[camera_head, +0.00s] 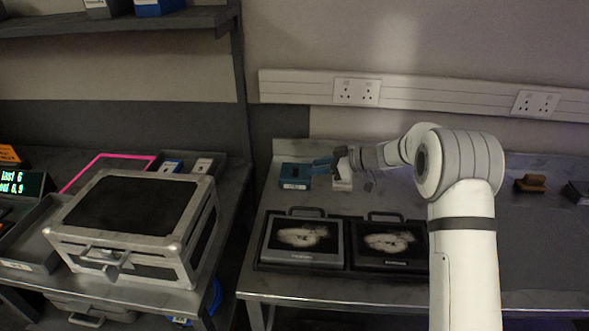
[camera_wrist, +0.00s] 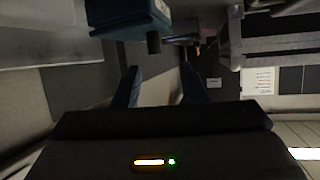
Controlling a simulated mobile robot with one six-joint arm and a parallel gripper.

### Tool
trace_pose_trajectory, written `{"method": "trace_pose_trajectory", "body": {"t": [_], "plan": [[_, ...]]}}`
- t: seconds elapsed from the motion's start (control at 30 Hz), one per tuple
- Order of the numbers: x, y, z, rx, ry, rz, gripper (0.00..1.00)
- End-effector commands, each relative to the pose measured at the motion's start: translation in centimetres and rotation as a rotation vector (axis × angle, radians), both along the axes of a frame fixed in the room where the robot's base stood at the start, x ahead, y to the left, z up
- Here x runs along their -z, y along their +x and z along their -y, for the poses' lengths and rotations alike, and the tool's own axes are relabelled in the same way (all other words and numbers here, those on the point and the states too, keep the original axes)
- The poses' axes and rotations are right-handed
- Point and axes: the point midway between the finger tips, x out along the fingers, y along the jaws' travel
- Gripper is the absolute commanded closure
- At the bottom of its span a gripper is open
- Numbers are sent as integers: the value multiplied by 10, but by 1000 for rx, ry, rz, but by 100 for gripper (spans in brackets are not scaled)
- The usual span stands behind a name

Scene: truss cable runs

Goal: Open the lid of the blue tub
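The blue tub (camera_head: 295,183) stands upright near the back of the right-hand bench. It is small in the head view, and I cannot clearly tell its lid from its body. In the wrist view a blue box-shaped body (camera_wrist: 125,22), which looks like the tub, fills the upper left, with a small dark tab at its lower edge. My gripper (camera_head: 320,166) is just right of the tub, its bluish fingers pointing left. In the wrist view my gripper (camera_wrist: 160,82) has its fingers apart with nothing visible between them. I cannot tell whether it touches the tub.
A white tub (camera_head: 343,181) stands right of the blue one, under my wrist. Two dark framed screens (camera_head: 302,237) lie at the bench front. A trunking rail with sockets (camera_head: 357,91) runs behind. A silver case (camera_head: 135,225) stands left; a brown object (camera_head: 531,183) lies right.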

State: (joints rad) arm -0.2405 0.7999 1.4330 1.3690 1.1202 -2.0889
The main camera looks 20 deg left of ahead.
Motion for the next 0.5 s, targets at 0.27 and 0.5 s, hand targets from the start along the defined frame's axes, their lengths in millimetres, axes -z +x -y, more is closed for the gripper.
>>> {"method": "trace_pose_trajectory", "body": {"t": [0.27, 0.5], "plan": [[13, 8, -26, -14, 31, 40, 62], [28, 8, -61, -13, 29, 39, 62]]}}
